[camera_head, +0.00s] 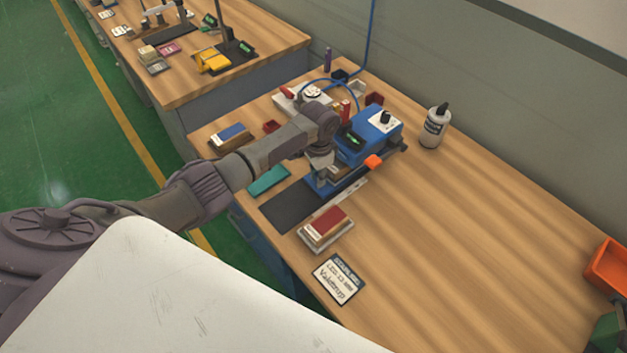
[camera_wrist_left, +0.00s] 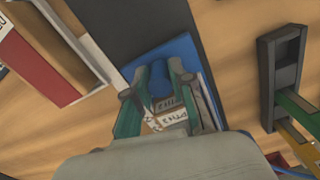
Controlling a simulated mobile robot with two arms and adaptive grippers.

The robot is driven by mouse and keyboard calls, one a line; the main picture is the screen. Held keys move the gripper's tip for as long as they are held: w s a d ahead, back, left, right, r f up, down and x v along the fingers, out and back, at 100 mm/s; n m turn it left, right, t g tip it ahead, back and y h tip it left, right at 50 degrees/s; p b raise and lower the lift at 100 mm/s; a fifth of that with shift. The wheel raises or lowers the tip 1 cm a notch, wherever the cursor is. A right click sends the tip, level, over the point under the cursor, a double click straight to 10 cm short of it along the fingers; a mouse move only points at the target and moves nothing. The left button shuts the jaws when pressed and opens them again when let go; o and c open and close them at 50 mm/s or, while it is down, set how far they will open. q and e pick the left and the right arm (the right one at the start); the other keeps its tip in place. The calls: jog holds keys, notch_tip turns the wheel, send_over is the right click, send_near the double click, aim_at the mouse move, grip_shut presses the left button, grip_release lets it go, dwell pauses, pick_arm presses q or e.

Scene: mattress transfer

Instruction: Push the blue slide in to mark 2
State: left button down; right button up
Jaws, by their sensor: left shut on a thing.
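The blue pad-printing machine (camera_head: 366,135) stands on the bench, with a white panel and black knob on top. Its low blue slide (camera_head: 326,188) is at the front, partly hidden by my left arm. In the left wrist view the blue slide (camera_wrist_left: 180,48) lies under my fingers. My left gripper (camera_head: 320,168) is down at the slide. In the left wrist view its green fingers (camera_wrist_left: 158,98) are shut around a small part whose shape is mostly hidden. A pale block with lettering (camera_wrist_left: 168,118) shows between the fingers. I cannot read any mark numbers.
A dark mat (camera_head: 288,206), a red-topped box (camera_head: 326,229) and a label card (camera_head: 340,279) lie in front of the machine. A teal pad (camera_head: 268,179) lies left. An orange bin (camera_head: 607,267) is far right.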

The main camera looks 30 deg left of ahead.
pick_arm(q)
jog(key=c, duration=1)
grip_release()
jog(key=shift+s+a, duration=0.1)
jog(key=shift+s, duration=0.05)
notch_tip(320, 180, up, 12)
